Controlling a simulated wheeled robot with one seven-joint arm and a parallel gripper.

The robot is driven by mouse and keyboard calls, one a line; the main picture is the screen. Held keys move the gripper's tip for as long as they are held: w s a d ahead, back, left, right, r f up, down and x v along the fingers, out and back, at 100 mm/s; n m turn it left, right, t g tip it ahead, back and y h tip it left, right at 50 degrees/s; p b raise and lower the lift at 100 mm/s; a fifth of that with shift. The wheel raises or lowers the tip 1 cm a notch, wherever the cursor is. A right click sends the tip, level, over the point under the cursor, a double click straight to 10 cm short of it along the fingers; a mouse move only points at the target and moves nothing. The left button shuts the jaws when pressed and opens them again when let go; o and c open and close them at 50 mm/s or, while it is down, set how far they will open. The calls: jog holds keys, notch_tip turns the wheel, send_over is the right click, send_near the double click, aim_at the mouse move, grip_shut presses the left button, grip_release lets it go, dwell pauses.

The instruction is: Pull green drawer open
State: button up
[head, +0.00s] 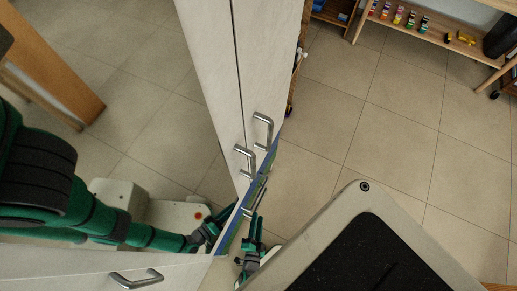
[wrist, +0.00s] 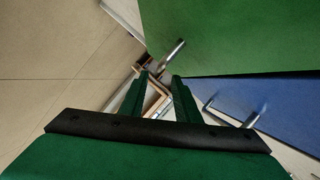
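The green drawer front (wrist: 225,35) fills the upper right of the wrist view. Its silver bar handle (wrist: 172,55) stands out from its lower left edge. My gripper (wrist: 160,76) is open, with its two dark green fingers apart. The near end of the handle appears in line with the gap between the fingertips; I cannot tell whether they touch it. In the head view, my gripper (head: 254,230) is beside the cabinet's coloured front, which shows only as a thin edge-on strip. The green drawer's handle cannot be clearly made out there.
A blue drawer front (wrist: 225,93) with a silver handle (wrist: 235,115) adjoins the green one. Pale cabinet doors (head: 262,60) with handles rise above in the head view. A wooden shelf (head: 440,38) with small bottles stands far right. Tiled floor (head: 385,120) between is clear.

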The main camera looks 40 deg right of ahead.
aim_at(259, 203)
jog(key=x, duration=0.8)
jog(key=shift+w+d+f, duration=0.1)
jog(key=shift+w+d, duration=0.15)
jog(key=shift+w, duration=0.05)
grip_shut()
